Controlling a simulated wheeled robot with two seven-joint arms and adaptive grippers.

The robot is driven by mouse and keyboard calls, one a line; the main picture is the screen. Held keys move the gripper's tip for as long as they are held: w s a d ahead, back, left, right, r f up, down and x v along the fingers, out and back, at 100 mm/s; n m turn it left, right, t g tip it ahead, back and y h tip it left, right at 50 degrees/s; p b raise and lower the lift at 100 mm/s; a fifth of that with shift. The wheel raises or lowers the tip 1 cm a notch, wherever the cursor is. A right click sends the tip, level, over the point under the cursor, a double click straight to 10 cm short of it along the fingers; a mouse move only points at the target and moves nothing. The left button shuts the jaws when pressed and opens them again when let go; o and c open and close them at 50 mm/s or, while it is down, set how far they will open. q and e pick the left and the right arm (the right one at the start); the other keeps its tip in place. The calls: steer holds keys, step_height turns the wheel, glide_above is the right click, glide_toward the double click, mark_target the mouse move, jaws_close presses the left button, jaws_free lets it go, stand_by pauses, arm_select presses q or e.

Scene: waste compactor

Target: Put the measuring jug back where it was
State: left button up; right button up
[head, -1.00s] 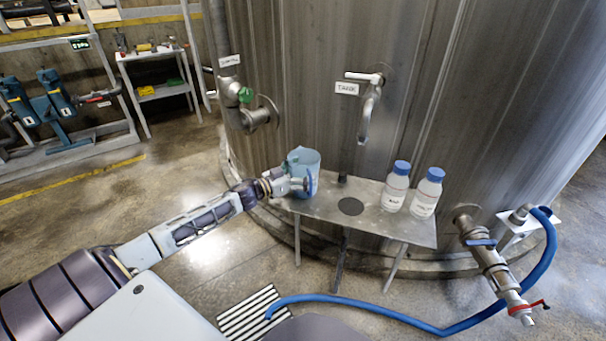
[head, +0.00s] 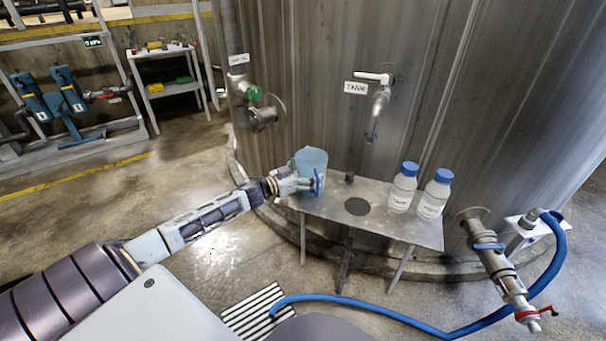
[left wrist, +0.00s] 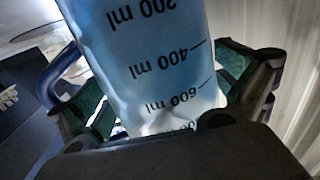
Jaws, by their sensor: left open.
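The measuring jug (head: 311,158) is translucent blue and stands upright at the left end of the metal shelf (head: 385,232), against the tank side. My left gripper (head: 305,184) is at the jug's near side, open, with its fingers around the lower part. In the left wrist view the jug (left wrist: 150,50) fills the space between the two dark green finger pads, its ml marks upside down. The blue handle (left wrist: 62,75) shows at the left there. Whether the pads touch the jug I cannot tell. My right gripper is not in view.
Two white bottles with blue caps (head: 403,188) (head: 434,195) stand on the shelf's right part. A dark round patch (head: 357,206) lies between them and the jug. A tap labelled TANK (head: 378,112) hangs above. A blue hose (head: 430,328) runs along the floor.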

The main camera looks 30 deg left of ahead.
mark_target(299, 175)
arm_select(q)
steer(key=shift+s+r, duration=0.1)
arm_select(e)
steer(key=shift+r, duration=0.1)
arm_select(q)
steer(key=shift+s+a, duration=0.15)
steer(key=shift+s, duration=0.2)
steer(key=shift+p+v, duration=0.4)
steer(key=shift+v, duration=1.65)
steer(key=shift+p+v, duration=0.55)
steer(key=shift+v, duration=0.55)
steer(key=shift+p+v, duration=0.4)
steer(key=shift+v, duration=1.05)
steer(key=shift+s+a, duration=0.3)
steer(key=shift+s, duration=0.5)
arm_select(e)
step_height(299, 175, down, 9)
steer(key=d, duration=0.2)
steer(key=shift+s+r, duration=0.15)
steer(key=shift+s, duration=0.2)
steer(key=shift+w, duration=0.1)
